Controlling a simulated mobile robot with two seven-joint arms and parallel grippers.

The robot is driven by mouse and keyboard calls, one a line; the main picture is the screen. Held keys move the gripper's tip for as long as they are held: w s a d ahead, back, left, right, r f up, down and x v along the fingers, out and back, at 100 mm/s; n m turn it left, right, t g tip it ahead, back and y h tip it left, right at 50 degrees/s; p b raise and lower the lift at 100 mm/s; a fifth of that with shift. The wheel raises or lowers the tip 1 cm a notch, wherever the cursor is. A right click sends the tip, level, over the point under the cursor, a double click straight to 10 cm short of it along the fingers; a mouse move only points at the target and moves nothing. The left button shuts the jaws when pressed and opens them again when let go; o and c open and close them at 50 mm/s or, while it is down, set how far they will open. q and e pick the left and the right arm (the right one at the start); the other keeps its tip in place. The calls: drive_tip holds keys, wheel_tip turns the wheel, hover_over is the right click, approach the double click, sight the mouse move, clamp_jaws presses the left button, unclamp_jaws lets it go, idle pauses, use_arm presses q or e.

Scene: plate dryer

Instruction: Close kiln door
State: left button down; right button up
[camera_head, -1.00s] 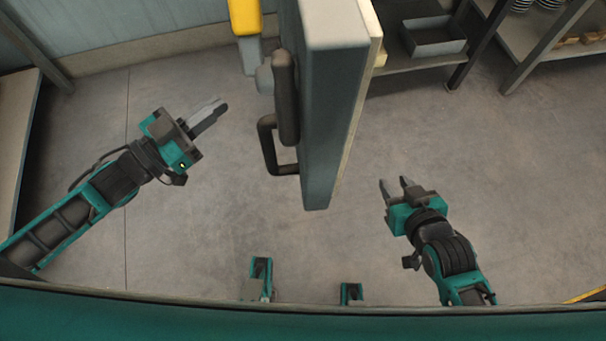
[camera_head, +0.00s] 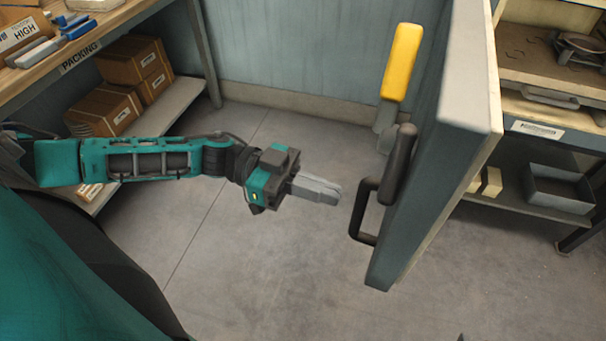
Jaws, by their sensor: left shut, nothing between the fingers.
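The kiln door (camera_head: 447,150) is a thick grey-blue slab with a pale inner face, standing open and seen nearly edge-on right of centre. On its left face are a black handle (camera_head: 364,212) and a yellow lever (camera_head: 401,62) on a grey mount. My left gripper (camera_head: 338,192) reaches in from the left, fingers together and empty. Its tips are close to the left of the black handle; I cannot tell the exact gap. My right gripper is out of view. The kiln body is not clearly seen.
A workbench (camera_head: 110,22) with a shelf of cardboard boxes (camera_head: 133,60) stands at the left. Right of the door is a shelf unit (camera_head: 530,120) with a grey tray (camera_head: 558,188). The floor (camera_head: 255,285) below my left arm is clear.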

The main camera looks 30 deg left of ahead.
sight(392, 214)
use_arm(q)
drive_tip(key=d, duration=0.2)
drive_tip(key=w+d, duration=0.1)
drive_tip(key=d, duration=0.4)
drive_tip(key=shift+w+d, duration=0.15)
drive_tip(key=shift+d, duration=0.15)
